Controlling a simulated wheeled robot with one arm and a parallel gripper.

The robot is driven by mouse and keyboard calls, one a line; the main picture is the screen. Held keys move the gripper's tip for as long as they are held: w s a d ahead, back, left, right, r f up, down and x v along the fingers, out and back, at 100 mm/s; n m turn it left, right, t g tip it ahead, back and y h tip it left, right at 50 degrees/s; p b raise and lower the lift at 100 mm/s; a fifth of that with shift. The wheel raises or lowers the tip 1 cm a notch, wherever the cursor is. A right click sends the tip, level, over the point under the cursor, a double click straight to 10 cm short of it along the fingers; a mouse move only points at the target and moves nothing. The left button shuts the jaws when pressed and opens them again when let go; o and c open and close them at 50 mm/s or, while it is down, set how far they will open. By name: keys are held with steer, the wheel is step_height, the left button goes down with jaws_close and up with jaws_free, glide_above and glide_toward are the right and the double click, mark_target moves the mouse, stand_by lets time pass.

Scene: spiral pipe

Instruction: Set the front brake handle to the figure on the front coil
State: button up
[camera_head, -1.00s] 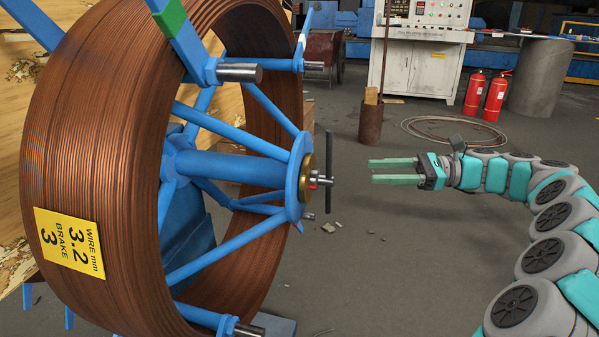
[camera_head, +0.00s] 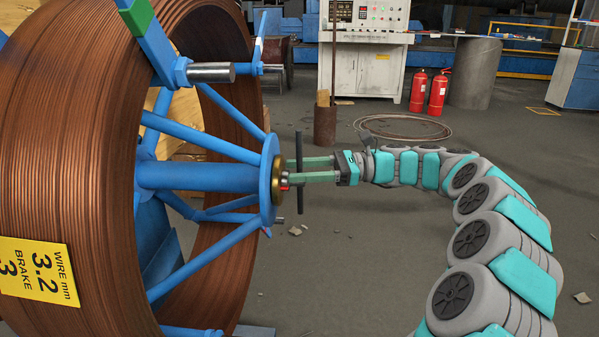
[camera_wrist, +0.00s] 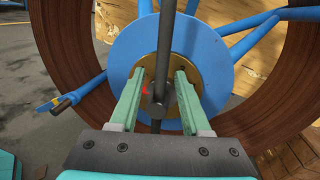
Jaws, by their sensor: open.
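The front brake handle (camera_head: 299,167) is a dark upright bar at the hub of the blue reel (camera_head: 200,177). In the wrist view the handle (camera_wrist: 165,60) stands nearly vertical before a brass disc (camera_wrist: 184,68), with a bit of red behind it. My gripper (camera_head: 300,169) is open, its two green fingers on either side of the handle's middle; in the wrist view the fingers (camera_wrist: 158,90) show gaps to it. The front coil (camera_head: 60,130) is copper wire with a yellow label (camera_head: 40,272) reading "WIRE mm 3.2, BRAKE 3". No scale figures are readable at the hub.
Blue spokes with steel pegs (camera_head: 211,73) surround the hub. A rusty post (camera_head: 325,125), a wire ring on the floor (camera_head: 403,129), red extinguishers (camera_head: 437,92) and a control cabinet (camera_head: 365,60) stand behind. Grey floor is open right of the reel.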

steer(key=shift+a, duration=0.1)
steer(key=shift+c, duration=0.2)
jaws_close()
stand_by(1.2)
